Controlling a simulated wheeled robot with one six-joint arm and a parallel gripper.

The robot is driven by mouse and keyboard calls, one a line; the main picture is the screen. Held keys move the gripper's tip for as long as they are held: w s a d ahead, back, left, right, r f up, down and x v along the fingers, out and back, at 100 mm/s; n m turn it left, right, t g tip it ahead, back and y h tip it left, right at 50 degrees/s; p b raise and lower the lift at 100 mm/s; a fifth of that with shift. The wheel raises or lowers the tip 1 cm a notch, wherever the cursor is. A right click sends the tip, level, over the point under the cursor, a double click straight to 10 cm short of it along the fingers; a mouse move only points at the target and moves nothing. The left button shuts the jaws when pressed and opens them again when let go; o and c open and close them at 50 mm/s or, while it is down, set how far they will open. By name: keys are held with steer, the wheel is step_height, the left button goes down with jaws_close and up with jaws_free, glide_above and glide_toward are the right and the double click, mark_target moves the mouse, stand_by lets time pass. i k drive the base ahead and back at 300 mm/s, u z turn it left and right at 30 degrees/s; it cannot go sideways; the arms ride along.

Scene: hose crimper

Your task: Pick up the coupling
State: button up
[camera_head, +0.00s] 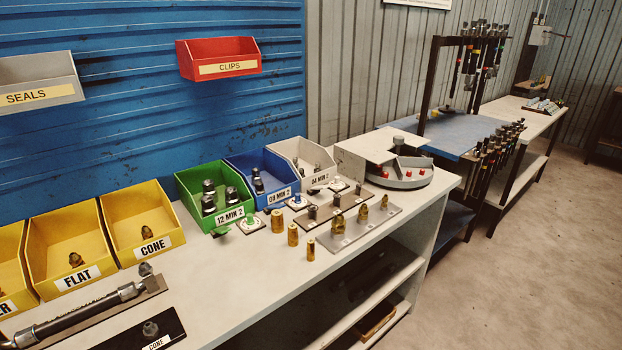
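My gripper is not in view. I cannot tell which piece is the coupling. More dark fittings (258,185) stand in the blue bin (275,197), and others (316,167) in the light grey bin (316,179). Three brass sleeves (293,235) stand upright on the bench in front of the bins. A grey plate (347,236) holds brass fittings (363,213). A brown strip (324,216) behind it holds dark fittings (337,197).
Yellow bins (151,217) line the bench's left side. A hose assembly (80,318) and a dark "CONE" plate (140,335) lie at lower left. A round grey tray (400,179) stands at the right end. The bench (235,290) is clear at front centre; open floor (510,270) lies right.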

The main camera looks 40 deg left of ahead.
mark_target(259, 189)
steer(key=u, duration=0.05)
steer(key=i, duration=1)
steer(key=u, duration=1.25)
steer(key=i, duration=0.9)
steer(key=u, duration=1)
